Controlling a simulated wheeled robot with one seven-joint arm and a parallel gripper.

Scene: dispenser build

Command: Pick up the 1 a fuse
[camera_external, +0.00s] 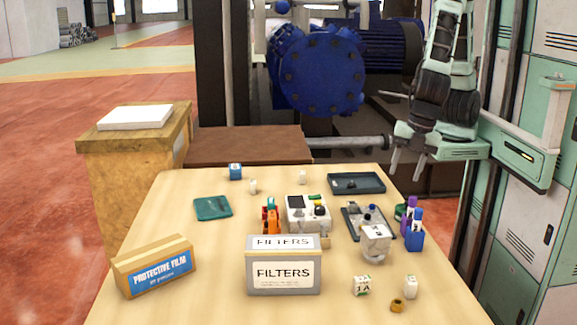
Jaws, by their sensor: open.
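A small white block (362,286) with dark lettering that looks like "1 A" stands near the front right of the table. It appears to be the 1 A fuse, though the print is small. A similar white block (410,287) stands to its right, its marking too small to read. My gripper (405,174) hangs above the table's far right edge, fingers pointing down, open and empty. It is well behind and above the labelled block, apart from everything on the table.
A grey FILTERS box (283,277) stands left of the labelled block; a brass ring (397,306) lies to its right. A PROTECTIVE FILM box (153,268) sits front left.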

